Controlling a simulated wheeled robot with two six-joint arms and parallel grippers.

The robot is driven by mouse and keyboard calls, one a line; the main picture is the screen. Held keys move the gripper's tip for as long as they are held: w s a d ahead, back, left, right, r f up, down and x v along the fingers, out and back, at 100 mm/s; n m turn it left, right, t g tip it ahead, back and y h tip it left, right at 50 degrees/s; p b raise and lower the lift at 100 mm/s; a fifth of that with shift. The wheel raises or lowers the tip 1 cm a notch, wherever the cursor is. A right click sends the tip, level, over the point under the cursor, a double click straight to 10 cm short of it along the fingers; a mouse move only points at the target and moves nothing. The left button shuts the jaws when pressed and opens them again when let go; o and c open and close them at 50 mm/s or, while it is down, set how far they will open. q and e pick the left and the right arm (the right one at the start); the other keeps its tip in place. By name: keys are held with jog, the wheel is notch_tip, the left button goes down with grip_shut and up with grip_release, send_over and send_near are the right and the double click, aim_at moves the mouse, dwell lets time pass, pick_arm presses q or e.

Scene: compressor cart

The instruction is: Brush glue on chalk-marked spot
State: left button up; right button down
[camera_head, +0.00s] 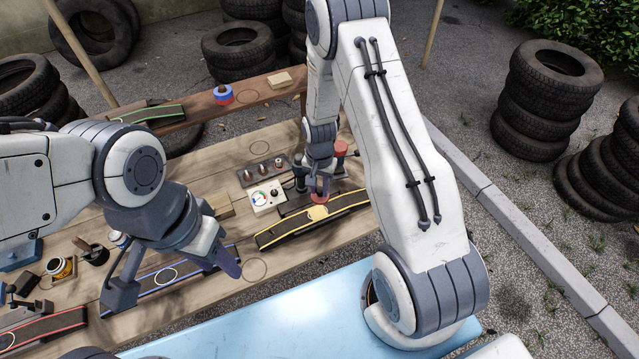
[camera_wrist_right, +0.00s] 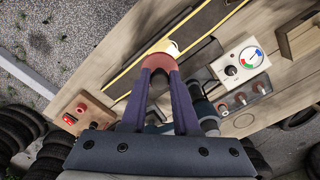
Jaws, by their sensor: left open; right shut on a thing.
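A dark rubber strip with yellow edges (camera_head: 285,232) lies on the wooden bench and also shows in the wrist view (camera_wrist_right: 205,28). A pale yellow patch (camera_head: 317,213) sits on it. My right gripper (camera_head: 320,188) is shut on a reddish-brown rounded thing (camera_wrist_right: 158,62), probably the brush. Its lower end is at the patch; whether it touches cannot be told. My left gripper (camera_head: 175,278) is open and empty above a blue-edged strip (camera_head: 190,282) with a chalk oval (camera_head: 165,276).
A gauge box (camera_head: 266,199) and a rack with several knobs (camera_head: 262,171) stand behind the yellow-edged strip. A wooden block (camera_head: 219,205) lies left of them. A red-edged strip (camera_head: 45,328) is at front left, a green-edged one (camera_head: 145,114) on the back plank. Tyre stacks (camera_head: 537,105) surround the bench.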

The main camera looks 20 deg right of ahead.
aim_at(319, 196)
notch_tip(319, 196, down, 6)
jog(key=b, duration=0.4)
jog(key=shift+f, duration=0.25)
jog(key=shift+a+f, duration=0.1)
jog(key=shift+f, duration=0.2)
jog(key=shift+a+r, duration=0.1)
jog(key=shift+a, duration=0.75)
jog(key=shift+s+a, duration=0.1)
jog(key=shift+a, duration=0.95)
jog(key=shift+d+f, duration=0.2)
jog(key=shift+d, duration=1)
jog(key=shift+d+r, duration=0.1)
jog(key=shift+d, duration=0.55)
jog(key=shift+w+d+r+p, duration=0.15)
jog(key=shift+r+p, duration=0.15)
jog(key=shift+r, duration=0.35)
jog(key=shift+w+d+r+p, duration=0.1)
jog(key=shift+r+p, duration=0.15)
jog(key=shift+r, duration=0.35)
jog(key=shift+s+a+r+p, duration=0.15)
jog(key=shift+r+p, duration=0.7)
jog(key=shift+r, duration=0.15)
jog(key=shift+r+p, duration=1.2)
jog(key=shift+r, duration=0.55)
